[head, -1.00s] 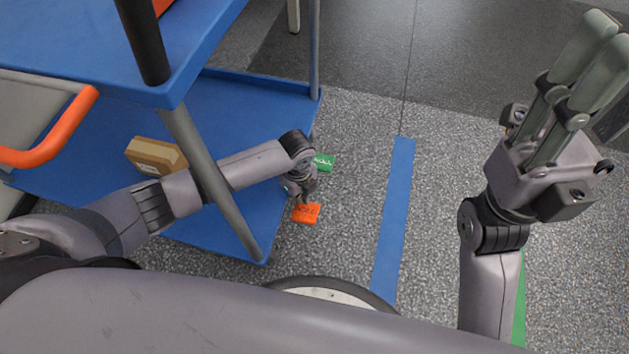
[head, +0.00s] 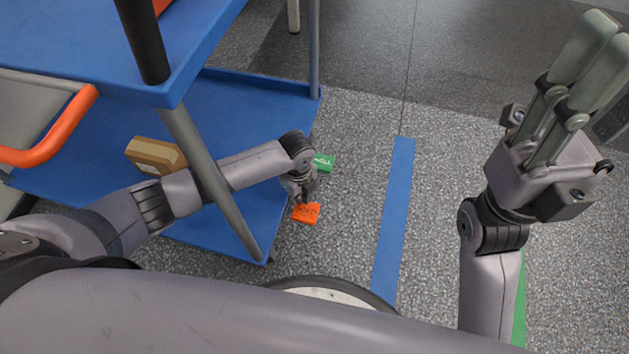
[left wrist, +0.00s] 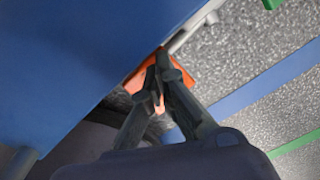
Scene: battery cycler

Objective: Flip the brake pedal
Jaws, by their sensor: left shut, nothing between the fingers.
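An orange pedal (head: 305,213) with dark lettering sits low at the lower corner of the blue cart, and a green pedal (head: 323,163) with pale lettering is just beyond it. I cannot read the lettering surely. My left gripper (head: 303,194) points down at the orange pedal's near-cart edge. In the left wrist view its fingers meet, shut and empty, over the orange pedal (left wrist: 143,76), hiding part of it; whether they touch it I cannot tell. My right gripper (head: 603,45) is raised at the right, fingers together and empty, far from the pedals.
The blue cart's lower shelf (head: 255,100) holds a cardboard box (head: 157,155). A slanted grey post (head: 212,185) stands in front of my left forearm. An orange handle (head: 55,140) is at the left. Speckled floor with a blue stripe (head: 393,215) lies clear to the right.

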